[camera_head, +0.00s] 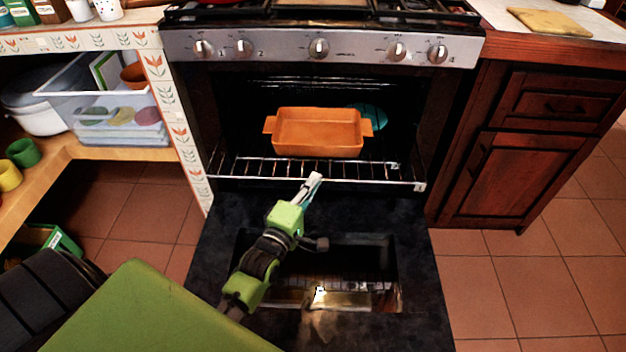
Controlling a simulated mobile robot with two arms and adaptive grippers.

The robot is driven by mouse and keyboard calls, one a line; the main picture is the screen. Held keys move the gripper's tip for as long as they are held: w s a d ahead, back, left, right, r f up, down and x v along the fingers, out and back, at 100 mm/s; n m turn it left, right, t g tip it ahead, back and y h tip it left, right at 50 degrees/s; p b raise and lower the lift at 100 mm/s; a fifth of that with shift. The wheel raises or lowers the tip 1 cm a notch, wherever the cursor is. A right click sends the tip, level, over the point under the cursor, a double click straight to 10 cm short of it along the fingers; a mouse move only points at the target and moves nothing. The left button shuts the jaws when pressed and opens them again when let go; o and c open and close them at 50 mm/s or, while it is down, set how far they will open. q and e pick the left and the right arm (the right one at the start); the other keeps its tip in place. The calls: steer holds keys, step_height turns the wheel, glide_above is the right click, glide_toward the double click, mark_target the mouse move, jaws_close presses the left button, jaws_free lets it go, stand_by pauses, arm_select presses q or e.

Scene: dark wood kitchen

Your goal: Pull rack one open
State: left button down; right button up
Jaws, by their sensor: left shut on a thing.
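The oven rack (240,172) is a wire rack in the open oven, and its front bar shows at the mouth of the oven. An orange baking dish (318,146) stands on the rack, with a teal round thing partly hidden behind it. My left gripper (315,180) is at the middle of the rack's front bar, shut on it. The oven door (215,265) is folded down below my left arm. My right gripper is not in view.
A stove control panel with several knobs (319,48) is above the oven. A dark wood cabinet (515,180) stands close on the right. Open shelves with a clear bin (100,105) are on the left. Tiled floor (500,285) is clear at the right.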

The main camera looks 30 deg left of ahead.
arm_select(q)
steer(key=c, duration=2.2)
jaws_free()
steer(key=shift+c, duration=0.2)
steer(key=s, duration=1.2)
steer(key=shift+d, duration=0.35)
steer(key=shift+f, duration=0.1)
